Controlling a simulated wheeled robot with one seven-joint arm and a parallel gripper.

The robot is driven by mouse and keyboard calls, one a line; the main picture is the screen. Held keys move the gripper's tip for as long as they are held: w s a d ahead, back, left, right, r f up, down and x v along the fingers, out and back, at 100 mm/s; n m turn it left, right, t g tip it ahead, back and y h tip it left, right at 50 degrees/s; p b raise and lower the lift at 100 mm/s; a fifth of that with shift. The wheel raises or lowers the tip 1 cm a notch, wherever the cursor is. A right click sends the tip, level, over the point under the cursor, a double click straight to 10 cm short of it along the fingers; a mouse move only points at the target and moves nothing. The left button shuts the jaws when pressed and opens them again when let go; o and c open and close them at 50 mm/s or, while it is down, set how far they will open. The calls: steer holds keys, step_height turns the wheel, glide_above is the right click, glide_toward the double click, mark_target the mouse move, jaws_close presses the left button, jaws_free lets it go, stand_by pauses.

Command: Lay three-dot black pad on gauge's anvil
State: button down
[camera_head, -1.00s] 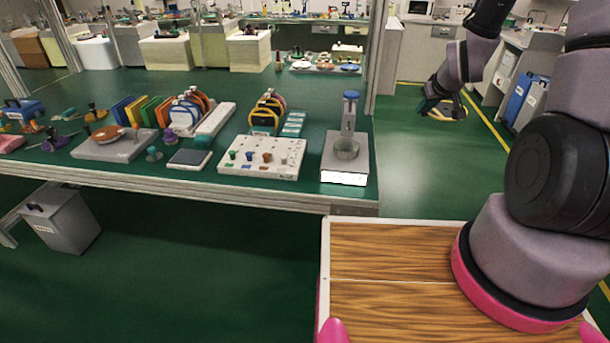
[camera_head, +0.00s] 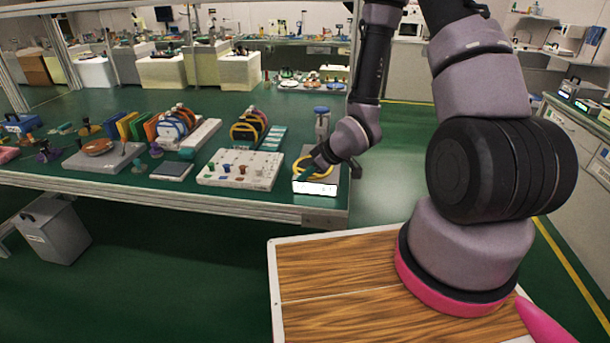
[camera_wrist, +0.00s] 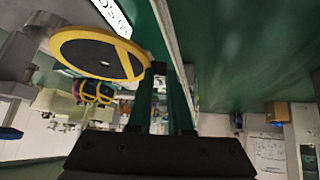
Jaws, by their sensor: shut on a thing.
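The black pad has a yellow rim and a yellow bar; it shows large in the wrist view (camera_wrist: 85,55) and partly in the head view (camera_head: 306,164). I cannot make out its dots. My gripper (camera_wrist: 160,75) is shut on the pad's edge. In the head view my gripper (camera_head: 322,160) is over the gauge (camera_head: 316,187), a pale box with a lit front display and a post with a blue knob (camera_head: 321,110). The pad and gripper cover the anvil. I cannot tell whether the pad touches it. The gauge's display (camera_wrist: 112,16) also shows in the wrist view.
Left of the gauge stands a white board with coloured knobs (camera_head: 240,169). Behind it is a rack of ringed pads (camera_head: 248,130). Farther left are a dark flat plate (camera_head: 171,171) and coloured upright plates (camera_head: 128,126). The bench edge lies just right of the gauge.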

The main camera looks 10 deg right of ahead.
steer(key=w, duration=0.1)
steer(key=w+d+f, duration=0.1)
steer(key=w, duration=0.1)
steer(key=w+d+f, duration=0.1)
steer(key=w, duration=0.1)
steer(key=shift+w+f, duration=0.15)
steer(key=shift+f, duration=0.1)
steer(key=w+d, duration=0.1)
steer(key=w, duration=0.4)
steer(key=w+d, duration=0.1)
steer(key=w, duration=0.2)
steer(key=shift+w+d+f, duration=0.15)
steer(key=shift+w+d, duration=0.05)
steer(key=shift+d, duration=0.1)
steer(key=shift+f, duration=0.5)
steer(key=c, duration=0.8)
jaws_free()
steer(key=shift+o, duration=0.2)
